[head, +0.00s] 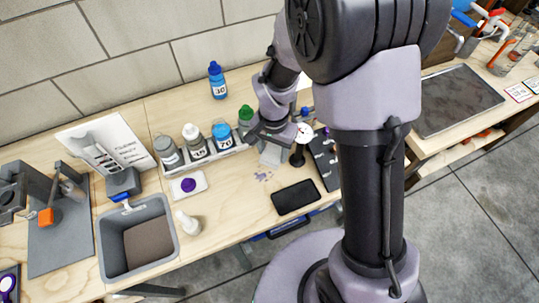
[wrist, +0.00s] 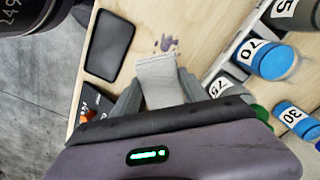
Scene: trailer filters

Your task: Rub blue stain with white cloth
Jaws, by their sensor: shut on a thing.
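The white cloth (wrist: 158,82) looks light grey and is pinched between the two fingers of my gripper (wrist: 160,92) in the wrist view, its free end pointing at the stain. The stain (wrist: 166,44) is a splotchy bluish-purple patch on the wooden bench, just beyond the cloth's end. In the head view the stain (head: 263,176) lies below the cloth (head: 271,156), which hangs under my gripper (head: 272,142). I cannot tell whether the cloth touches the bench. The arm partly hides my gripper in the head view.
A black tray (head: 296,198) lies right of the stain, and a dark case (head: 323,160) beyond it. A rack of bottles (head: 197,142) stands to the left, with a blue bottle (head: 217,80) behind. A grey bin (head: 138,240) and white bottle (head: 187,223) are farther left. Bare wood surrounds the stain.

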